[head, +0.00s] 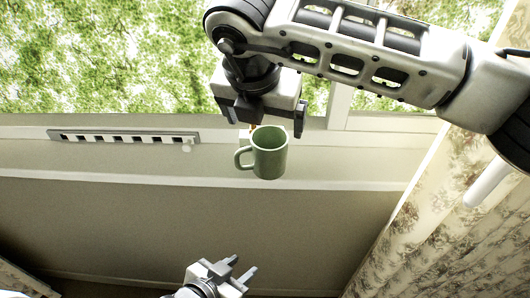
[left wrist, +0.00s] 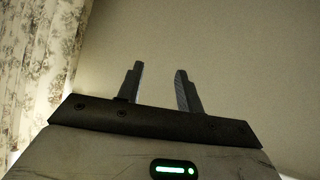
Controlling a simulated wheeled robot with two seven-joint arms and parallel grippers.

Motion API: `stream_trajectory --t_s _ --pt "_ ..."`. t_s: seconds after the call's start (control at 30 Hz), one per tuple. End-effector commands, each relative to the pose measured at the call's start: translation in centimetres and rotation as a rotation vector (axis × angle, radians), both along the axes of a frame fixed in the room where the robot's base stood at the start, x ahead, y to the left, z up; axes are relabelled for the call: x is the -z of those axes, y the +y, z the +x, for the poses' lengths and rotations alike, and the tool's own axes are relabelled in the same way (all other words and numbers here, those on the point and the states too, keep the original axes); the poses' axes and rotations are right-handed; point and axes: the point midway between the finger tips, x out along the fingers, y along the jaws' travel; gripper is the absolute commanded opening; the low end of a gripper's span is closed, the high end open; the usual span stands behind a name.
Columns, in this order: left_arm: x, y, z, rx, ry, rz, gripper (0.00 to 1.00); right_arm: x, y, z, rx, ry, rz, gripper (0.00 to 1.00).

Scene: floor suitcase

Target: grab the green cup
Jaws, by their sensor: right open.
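The green cup (head: 270,155) is in the head view at the window sill, with its handle pointing left and its open rim facing up. My right gripper (head: 270,128) is just above and behind the cup's rim. Its fingers are apart, one on each side of the cup's upper edge; I cannot tell whether they touch it. My left gripper (head: 245,268) is low in the head view, away from the cup, open and empty. The left wrist view also shows its two fingers (left wrist: 160,88) apart with nothing between them. The cup is not in that view.
The white window sill (head: 345,178) runs across the view, with a slotted vent strip (head: 125,137) to the left. A window (head: 110,55) with greenery is behind. A flowered curtain (head: 450,215) hangs at the right. The wall below the sill is bare.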

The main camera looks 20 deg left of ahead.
Motion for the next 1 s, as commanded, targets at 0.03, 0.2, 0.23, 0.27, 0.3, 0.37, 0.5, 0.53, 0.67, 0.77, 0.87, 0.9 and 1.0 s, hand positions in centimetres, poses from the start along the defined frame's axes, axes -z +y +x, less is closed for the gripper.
stream_trajectory --t_s 0.03,0.2,0.23,0.27,0.3,0.37,0.5,0.53,0.67,0.77,0.87,0.9,1.0 --pt "-0.3 0.0 0.0 0.001 0.001 0.003 0.36 0.9 0.0 0.4 0.002 0.005 0.0 0.93" --pt "-0.4 0.1 0.0 0.002 0.003 0.011 0.36 3.4 0.1 1.4 -0.001 0.003 0.002 0.93" --pt "-0.4 0.1 0.0 0.002 0.003 0.011 0.36 3.6 0.1 1.5 0.0 0.003 0.001 0.93" --pt "-0.4 0.1 0.0 0.003 0.003 0.012 0.36 3.8 0.1 1.6 0.0 0.003 0.001 0.93" --pt "-0.4 0.1 -0.1 0.003 0.004 0.012 0.36 4.0 0.1 1.7 -0.001 0.002 0.002 0.93" --pt "-0.4 0.1 -0.1 0.002 0.004 0.012 0.36 4.2 0.2 1.8 -0.001 0.002 0.003 0.93" --pt "-1.0 0.2 -0.2 0.002 0.007 0.015 0.36 5.5 0.2 2.6 0.0 0.005 0.001 0.93" --pt "-1.2 0.2 -0.2 0.002 0.008 0.016 0.36 5.9 0.2 2.9 0.0 0.005 0.001 0.93" --pt "-1.2 0.4 -0.3 0.0 0.009 0.021 0.36 7.7 0.4 3.7 -0.001 0.005 0.003 0.93" --pt "-1.1 0.4 -0.3 -0.001 0.009 0.021 0.36 8.5 0.4 4.1 -0.002 0.003 0.002 0.93" --pt "-0.9 0.5 -0.3 -0.003 0.012 0.021 0.36 8.8 0.4 4.1 -0.003 0.002 0.003 0.93" --pt "-0.9 0.5 -0.3 -0.003 0.013 0.021 0.36 8.8 0.4 4.2 -0.003 0.002 0.003 0.93" --pt "-0.8 0.4 -0.3 -0.005 0.013 0.02 0.36 8.8 0.4 4.2 -0.003 0.002 0.003 0.93"
